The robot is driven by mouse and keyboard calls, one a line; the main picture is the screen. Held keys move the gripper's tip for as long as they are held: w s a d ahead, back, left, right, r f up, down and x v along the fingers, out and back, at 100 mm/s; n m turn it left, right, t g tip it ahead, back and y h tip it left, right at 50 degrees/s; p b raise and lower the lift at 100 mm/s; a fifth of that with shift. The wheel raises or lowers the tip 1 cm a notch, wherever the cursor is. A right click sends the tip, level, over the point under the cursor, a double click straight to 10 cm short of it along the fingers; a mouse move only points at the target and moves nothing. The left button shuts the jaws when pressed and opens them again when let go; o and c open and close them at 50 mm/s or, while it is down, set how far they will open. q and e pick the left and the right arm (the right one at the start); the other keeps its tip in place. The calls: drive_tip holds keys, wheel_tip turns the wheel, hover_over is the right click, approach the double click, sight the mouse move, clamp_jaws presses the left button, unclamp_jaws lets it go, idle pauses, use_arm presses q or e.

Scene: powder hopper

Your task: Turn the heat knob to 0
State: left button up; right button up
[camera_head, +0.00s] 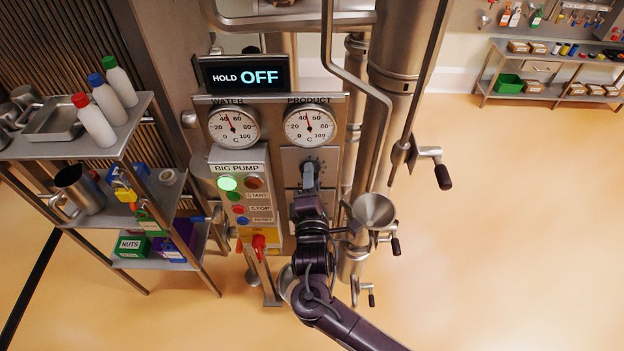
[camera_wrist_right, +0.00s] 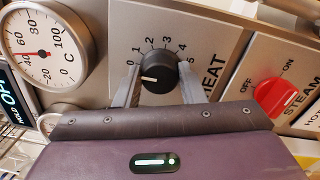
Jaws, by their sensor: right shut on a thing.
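The heat knob (camera_wrist_right: 158,72) is black and round, on a grey panel marked HEAT with numbers 0 to 5 around it. Its white pointer line faces left and slightly down, close to the 0 and a little below that numeral in the right wrist view. My right gripper (camera_wrist_right: 160,86) is shut on the knob, one finger on each side. In the head view my right gripper (camera_head: 309,178) reaches the panel under the product gauge and hides most of the knob. My left gripper is not in view.
The product gauge (camera_head: 310,125) is above the knob. A red steam switch (camera_wrist_right: 279,97) sits on the neighbouring panel. The pump buttons (camera_head: 228,184) are to the left. A steel funnel (camera_head: 373,211) and crank handles are close on the right. A shelf (camera_head: 130,140) stands left.

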drive_tip(key=o, duration=1)
drive_tip(key=s+b, duration=0.2)
drive_tip(key=s, duration=0.5)
drive_tip(key=shift+s+f+b, duration=0.2)
drive_tip(key=shift+s+b, duration=0.1)
drive_tip(key=shift+s, duration=0.1)
drive_tip(key=shift+f, duration=0.15)
